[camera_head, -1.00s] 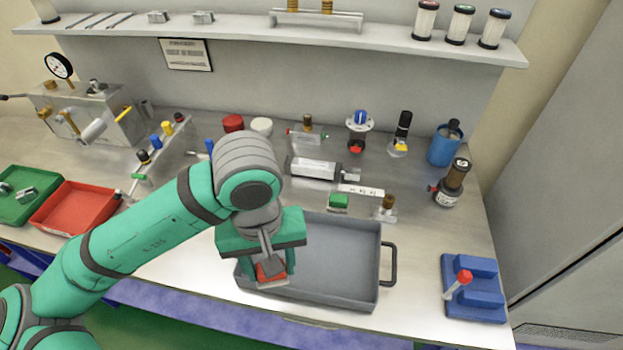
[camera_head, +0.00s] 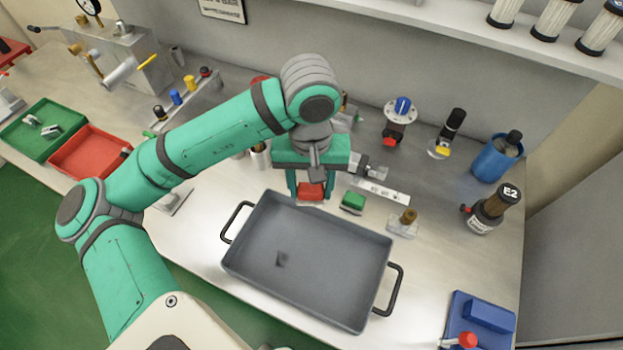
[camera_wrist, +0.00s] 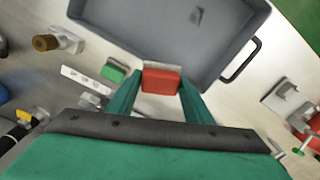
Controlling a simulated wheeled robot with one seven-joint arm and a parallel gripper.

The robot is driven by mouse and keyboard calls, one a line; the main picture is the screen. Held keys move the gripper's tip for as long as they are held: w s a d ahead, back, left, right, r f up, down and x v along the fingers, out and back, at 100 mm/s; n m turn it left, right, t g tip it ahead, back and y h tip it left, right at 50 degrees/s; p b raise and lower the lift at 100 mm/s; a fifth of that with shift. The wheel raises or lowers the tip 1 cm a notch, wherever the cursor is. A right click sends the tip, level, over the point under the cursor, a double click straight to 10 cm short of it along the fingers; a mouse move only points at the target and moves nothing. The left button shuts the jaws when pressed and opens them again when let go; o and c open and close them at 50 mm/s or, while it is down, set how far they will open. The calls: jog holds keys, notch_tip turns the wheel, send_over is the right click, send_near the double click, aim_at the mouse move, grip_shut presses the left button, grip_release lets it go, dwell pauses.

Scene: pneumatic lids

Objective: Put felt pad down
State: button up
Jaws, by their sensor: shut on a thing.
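A red felt pad (camera_head: 311,191) with a pale base is held between the fingers of my gripper (camera_head: 311,196). In the wrist view the red pad (camera_wrist: 161,80) sits between the two green fingers of my gripper (camera_wrist: 160,86). My gripper is shut on it, just behind the back edge of the grey tray (camera_head: 236,262). A similar green block (camera_head: 352,202) on a pale base stands close to the right of the held pad. I cannot tell whether the red pad touches the bench.
The tray is empty but for a small dark mark on its floor. A white labelled strip (camera_head: 384,192) and a brass-knobbed fitting (camera_head: 404,222) are to the right. A blue cup (camera_head: 492,160) and a dark bottle (camera_head: 490,210) stand farther right. Red (camera_head: 88,152) and green trays are left.

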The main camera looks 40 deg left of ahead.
jog(key=w+a+f, duration=0.1)
jog(key=w+f, duration=0.1)
jog(key=w+a+f, duration=0.4)
jog(key=f, duration=0.1)
jog(key=shift+w, duration=0.1)
jog(key=f, duration=0.3)
jog(key=shift+w+f, duration=0.2)
jog(key=shift+f, duration=0.05)
jog(key=shift+s+a, duration=0.15)
jog(key=shift+s, duration=0.05)
jog(key=shift+f, duration=0.1)
jog(key=shift+f, duration=0.35)
